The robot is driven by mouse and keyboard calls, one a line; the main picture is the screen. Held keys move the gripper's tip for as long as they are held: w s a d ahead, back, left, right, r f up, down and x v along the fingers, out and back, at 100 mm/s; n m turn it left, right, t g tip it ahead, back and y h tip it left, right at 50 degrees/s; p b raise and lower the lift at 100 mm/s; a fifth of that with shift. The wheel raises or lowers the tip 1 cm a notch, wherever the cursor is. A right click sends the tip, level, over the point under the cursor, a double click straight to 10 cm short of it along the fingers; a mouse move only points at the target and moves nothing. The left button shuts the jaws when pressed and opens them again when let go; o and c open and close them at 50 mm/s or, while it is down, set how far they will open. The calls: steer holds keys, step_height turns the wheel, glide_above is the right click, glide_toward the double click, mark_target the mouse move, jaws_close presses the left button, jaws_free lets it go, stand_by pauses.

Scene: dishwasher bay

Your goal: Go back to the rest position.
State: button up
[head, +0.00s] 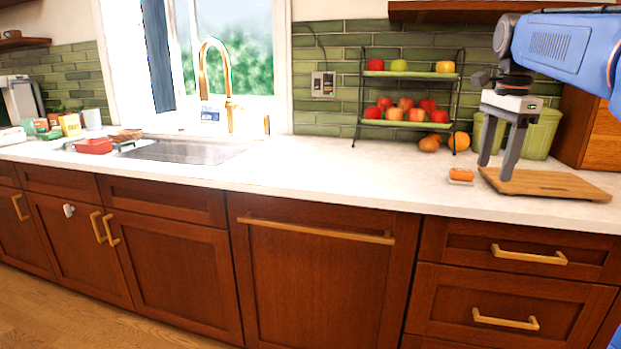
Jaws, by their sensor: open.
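My gripper (494,172) is at the right of the head view, at the end of my blue arm. It points down over the left part of a wooden cutting board (560,186) on the white counter. Its two grey fingers are apart with nothing between them. The fingertips are close to the board; I cannot tell whether they touch it. A small orange-brown item (461,175) lies on the counter just left of the board, apart from the fingers.
A two-tier fruit rack (409,124) stands behind and left of my gripper. Green canisters (541,134) and a wooden cabinet (588,130) are behind the board. The sink (182,151) is at left. The mid counter (330,172) is clear. The dishwasher-bay front (310,290) is closed.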

steer(key=s+a+f+n+t, duration=0.1)
steer(key=s+a+f+n, duration=0.3)
steer(key=s+f+n, duration=0.2)
steer(key=s+a+f+n+t, duration=0.1)
steer(key=s+a+f+n, duration=0.3)
steer(key=s+f, duration=0.7)
steer(key=s+a+f+n+t, duration=0.2)
steer(key=s+a+f+n, duration=0.2)
steer(key=s+f+n, duration=0.3)
step_height(320, 180, down, 4)
steer(key=shift+s+f+n, duration=0.25)
steer(key=shift+s+n, duration=0.15)
steer(key=shift+s, duration=0.55)
